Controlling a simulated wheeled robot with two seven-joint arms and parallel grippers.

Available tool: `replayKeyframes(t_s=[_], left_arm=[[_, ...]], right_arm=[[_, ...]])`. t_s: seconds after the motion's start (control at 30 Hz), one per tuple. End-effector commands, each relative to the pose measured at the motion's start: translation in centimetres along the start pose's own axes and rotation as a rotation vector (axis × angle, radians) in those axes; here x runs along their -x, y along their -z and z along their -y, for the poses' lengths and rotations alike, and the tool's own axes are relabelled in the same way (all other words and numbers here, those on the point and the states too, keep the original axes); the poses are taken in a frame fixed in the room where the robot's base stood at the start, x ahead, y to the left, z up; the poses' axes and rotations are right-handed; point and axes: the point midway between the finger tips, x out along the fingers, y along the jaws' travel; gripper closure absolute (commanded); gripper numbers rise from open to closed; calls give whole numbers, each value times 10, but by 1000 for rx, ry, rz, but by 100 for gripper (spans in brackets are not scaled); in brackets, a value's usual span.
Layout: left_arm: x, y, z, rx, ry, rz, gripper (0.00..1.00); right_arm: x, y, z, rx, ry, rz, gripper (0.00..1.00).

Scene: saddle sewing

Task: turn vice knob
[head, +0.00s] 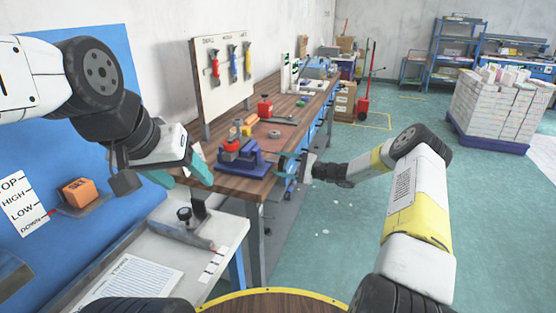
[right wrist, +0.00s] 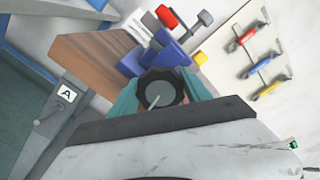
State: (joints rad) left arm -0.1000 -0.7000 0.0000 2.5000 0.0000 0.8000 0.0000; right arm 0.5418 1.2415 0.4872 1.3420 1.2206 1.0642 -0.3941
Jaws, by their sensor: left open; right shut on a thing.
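The blue vice (head: 240,165) stands on the near end of the wooden workbench, with a red part (head: 231,146) at its top. It also shows in the right wrist view (right wrist: 175,50). The vice's round black knob (right wrist: 162,92) faces the right wrist camera. My right gripper (head: 285,166) is at the vice's right side, its teal fingers on either side of the knob, shut on it. The knob is hard to make out in the head view. My left gripper (head: 184,170) is open and empty, left of the vice and above the grey side table.
The workbench (head: 224,182) carries a red block (head: 265,105) and small yellow parts (head: 249,121). A tool board (head: 222,80) stands behind it. The grey side table (head: 190,262) holds a small clamp-like fixture (head: 187,226) and a paper sheet.

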Motion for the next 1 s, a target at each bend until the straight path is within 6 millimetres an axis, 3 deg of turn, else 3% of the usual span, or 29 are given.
replayKeyframes(t_s=[1.0], left_arm=[[0, 0, 0, 0, 0, 0, 40]], right_arm=[[1, 2, -2, 965, 2, -1, 85]])
